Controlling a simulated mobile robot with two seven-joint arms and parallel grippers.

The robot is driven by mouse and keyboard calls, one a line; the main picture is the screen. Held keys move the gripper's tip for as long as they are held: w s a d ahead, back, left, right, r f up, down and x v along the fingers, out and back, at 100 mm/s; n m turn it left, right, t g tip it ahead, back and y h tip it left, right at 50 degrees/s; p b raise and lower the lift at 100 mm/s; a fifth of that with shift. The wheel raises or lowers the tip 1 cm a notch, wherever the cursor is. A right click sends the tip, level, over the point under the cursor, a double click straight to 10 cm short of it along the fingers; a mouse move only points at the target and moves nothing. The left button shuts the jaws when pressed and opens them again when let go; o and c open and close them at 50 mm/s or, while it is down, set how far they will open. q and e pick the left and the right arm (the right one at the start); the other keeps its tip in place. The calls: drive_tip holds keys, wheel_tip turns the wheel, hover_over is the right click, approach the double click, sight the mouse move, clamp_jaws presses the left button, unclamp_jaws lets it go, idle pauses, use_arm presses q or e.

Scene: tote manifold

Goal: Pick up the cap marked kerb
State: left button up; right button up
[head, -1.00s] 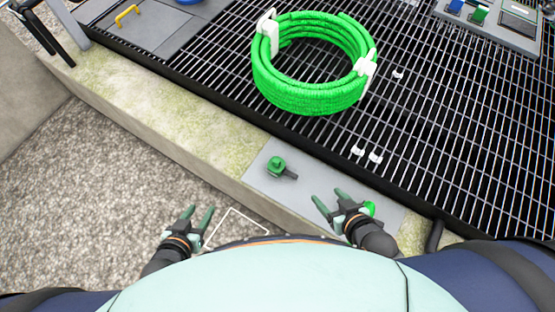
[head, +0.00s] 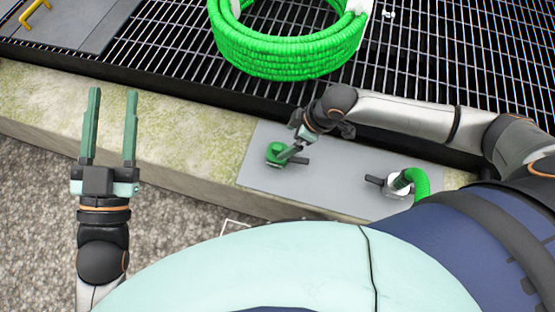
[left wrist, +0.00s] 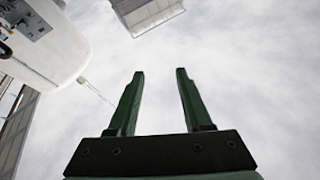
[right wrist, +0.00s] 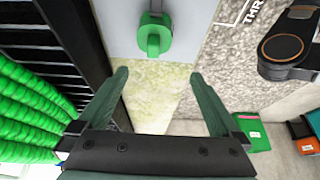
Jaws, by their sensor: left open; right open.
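A green cap (head: 273,153) sits on a fitting with a dark handle on the grey plate (head: 330,165) along the kerb. The cap also shows in the right wrist view (right wrist: 154,38). No marking on it is readable. My right gripper (head: 290,153) is at the cap in the head view and partly covers it. In the right wrist view its open fingers (right wrist: 159,75) have nothing between them, and the cap lies beyond the tips. My left gripper (head: 113,93) is open and empty, raised at the left; its wrist view (left wrist: 160,75) shows only sky and structures.
A second fitting (head: 396,184) with a green hose (head: 416,182) is on the plate's right end. A green hose coil (head: 290,55) lies on the dark grating (head: 170,55) behind. The mossy kerb (head: 190,135) left of the plate is clear. A green box (right wrist: 255,137) lies on the ground.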

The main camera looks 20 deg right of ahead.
sight(278, 152)
drive_tip(key=shift+h, duration=0.3)
drive_tip(key=f+b, duration=0.1)
drive_tip(key=f, duration=0.1)
drive_tip(key=w+f+b, duration=0.1)
drive_tip(key=f, duration=0.2)
drive_tip(key=shift+b+x, duration=0.7)
drive_tip(key=shift+x, duration=0.45)
drive_tip(key=b+x, duration=0.3)
drive_tip(key=x, duration=0.2)
drive_tip(key=shift+w+f, duration=0.1)
drive_tip(key=shift+f, duration=0.25)
use_arm(q)
drive_tip(key=s+d+r+m+t+h, duration=0.1)
drive_tip(key=s+r+m+h, duration=0.3)
drive_tip(key=s+h, duration=0.2)
drive_tip(key=shift+d+m+h, duration=0.3)
drive_tip(key=shift+m+h, duration=0.1)
drive_tip(key=shift+h, duration=0.1)
use_arm(e)
drive_tip(key=shift+c, duration=0.2)
drive_tip(key=c, duration=1.3)
drive_tip(key=shift+r, duration=0.1)
